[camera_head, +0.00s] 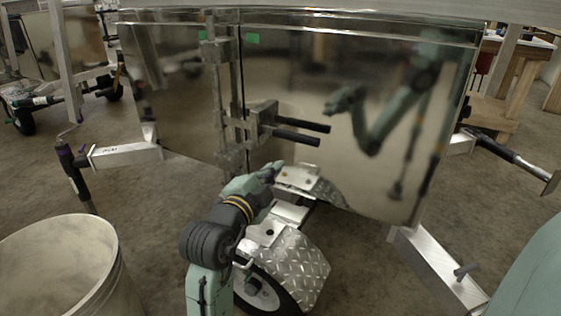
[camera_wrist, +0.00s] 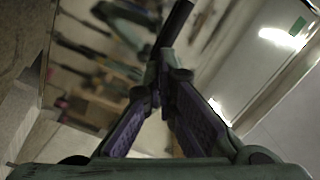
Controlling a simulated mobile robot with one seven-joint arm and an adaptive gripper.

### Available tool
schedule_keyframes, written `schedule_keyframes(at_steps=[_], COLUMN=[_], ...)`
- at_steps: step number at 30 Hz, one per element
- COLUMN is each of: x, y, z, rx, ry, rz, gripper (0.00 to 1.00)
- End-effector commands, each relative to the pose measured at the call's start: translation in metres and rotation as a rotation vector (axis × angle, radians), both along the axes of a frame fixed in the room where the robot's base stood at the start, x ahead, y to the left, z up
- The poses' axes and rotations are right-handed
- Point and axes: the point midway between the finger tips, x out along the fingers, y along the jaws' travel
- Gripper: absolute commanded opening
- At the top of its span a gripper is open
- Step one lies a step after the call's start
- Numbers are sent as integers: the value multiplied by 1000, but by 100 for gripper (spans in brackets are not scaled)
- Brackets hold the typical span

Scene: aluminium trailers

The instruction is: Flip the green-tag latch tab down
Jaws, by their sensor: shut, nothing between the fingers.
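Two green tags show on the shiny trailer box, a left tag (camera_head: 202,36) and a right tag (camera_head: 252,38), either side of a vertical latch bar (camera_head: 218,90). A metal latch bracket (camera_head: 262,118) sits on the box with two dark handles (camera_head: 300,124) sticking out to the right. I cannot tell which part is the tab. My gripper (camera_head: 274,169) is below the handles, its fingers together and empty. In the wrist view my gripper (camera_wrist: 168,75) is shut, and a dark bar (camera_wrist: 178,25) appears just beyond its fingertips; contact is unclear. A green tag shows there too (camera_wrist: 298,25).
A wheel under a diamond-plate fender (camera_head: 298,268) is beneath my arm. A pale barrel (camera_head: 60,265) stands at the lower left. Frame beams stick out left (camera_head: 125,154) and right (camera_head: 435,272). The box front mirrors my arm.

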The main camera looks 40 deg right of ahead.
Motion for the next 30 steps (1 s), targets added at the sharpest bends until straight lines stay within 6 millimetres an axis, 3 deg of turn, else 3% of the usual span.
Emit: schedule_keyframes(at_steps=[7,24,28,30], x=[-10,-10,0,16], y=[20,21,33,52], z=[-1,-1,9,23], rx=[0,0,-23,-64], ry=[0,0,0,-2], rz=[1,0,40,101], gripper=[0,0,0,0])
